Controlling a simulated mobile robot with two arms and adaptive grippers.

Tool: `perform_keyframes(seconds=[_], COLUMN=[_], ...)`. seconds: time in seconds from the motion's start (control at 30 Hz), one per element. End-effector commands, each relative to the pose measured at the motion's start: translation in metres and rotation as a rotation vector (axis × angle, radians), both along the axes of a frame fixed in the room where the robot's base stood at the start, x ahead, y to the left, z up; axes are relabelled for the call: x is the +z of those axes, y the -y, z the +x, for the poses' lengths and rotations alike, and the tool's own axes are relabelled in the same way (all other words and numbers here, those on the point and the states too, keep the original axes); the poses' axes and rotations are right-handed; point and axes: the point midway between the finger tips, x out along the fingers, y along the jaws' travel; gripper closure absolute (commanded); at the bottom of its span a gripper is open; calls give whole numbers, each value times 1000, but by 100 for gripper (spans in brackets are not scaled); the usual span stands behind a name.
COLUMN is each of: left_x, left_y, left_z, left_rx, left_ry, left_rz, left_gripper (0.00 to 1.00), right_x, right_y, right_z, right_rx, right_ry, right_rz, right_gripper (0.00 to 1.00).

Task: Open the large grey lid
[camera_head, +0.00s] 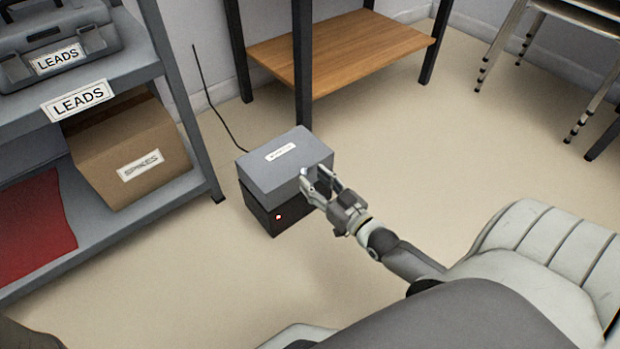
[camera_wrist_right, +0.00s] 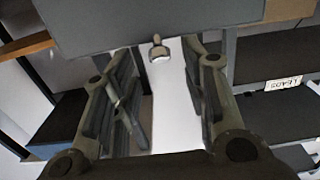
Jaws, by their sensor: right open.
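The large grey lid (camera_head: 285,160) sits on a black box (camera_head: 260,208) that stands on the floor. The lid looks closed and carries a small white label on top. My right gripper (camera_head: 318,174) is open at the lid's right front side. In the right wrist view the lid (camera_wrist_right: 150,20) spans the top of the picture. A small metal knob or catch (camera_wrist_right: 158,50) hangs at its edge, between the open fingers (camera_wrist_right: 158,75) and beyond them. I cannot tell whether any finger touches the lid. My left gripper is not in view.
A red light (camera_head: 278,217) glows on the box's front. A thin black cable (camera_head: 212,105) rises behind it. A grey shelf (camera_head: 150,205) with a cardboard box (camera_head: 130,150) stands at the left.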

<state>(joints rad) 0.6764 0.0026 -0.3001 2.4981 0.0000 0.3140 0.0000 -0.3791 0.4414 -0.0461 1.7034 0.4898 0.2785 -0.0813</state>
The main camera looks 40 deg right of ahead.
Motion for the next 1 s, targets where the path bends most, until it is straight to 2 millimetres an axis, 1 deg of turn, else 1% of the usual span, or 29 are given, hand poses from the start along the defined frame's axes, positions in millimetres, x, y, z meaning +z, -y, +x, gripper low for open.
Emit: perform_keyframes(seconds=[0.03, 0.2, 0.33, 0.57, 0.87, 0.9, 1.0], left_x=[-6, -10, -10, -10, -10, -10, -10], left_y=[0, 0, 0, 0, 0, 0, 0], left_z=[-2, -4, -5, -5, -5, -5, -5], left_rx=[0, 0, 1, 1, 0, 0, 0], left_ry=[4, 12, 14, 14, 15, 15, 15], left_rz=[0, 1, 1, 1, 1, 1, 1], left_gripper=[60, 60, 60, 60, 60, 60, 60], right_x=[-3, -1, 0, 0, 0, 0, 0], right_y=[-1, -2, -2, -2, -2, -2, -2], right_z=[8, 22, 26, 26, 26, 26, 26], right_rx=[-1, 0, 0, 0, 0, 0, 0], right_ry=[4, 1, 0, 0, -1, -1, -1], right_rz=[0, 0, 0, 0, 0, 0, 0], right_gripper=[59, 59, 59, 59, 98, 100, 100])
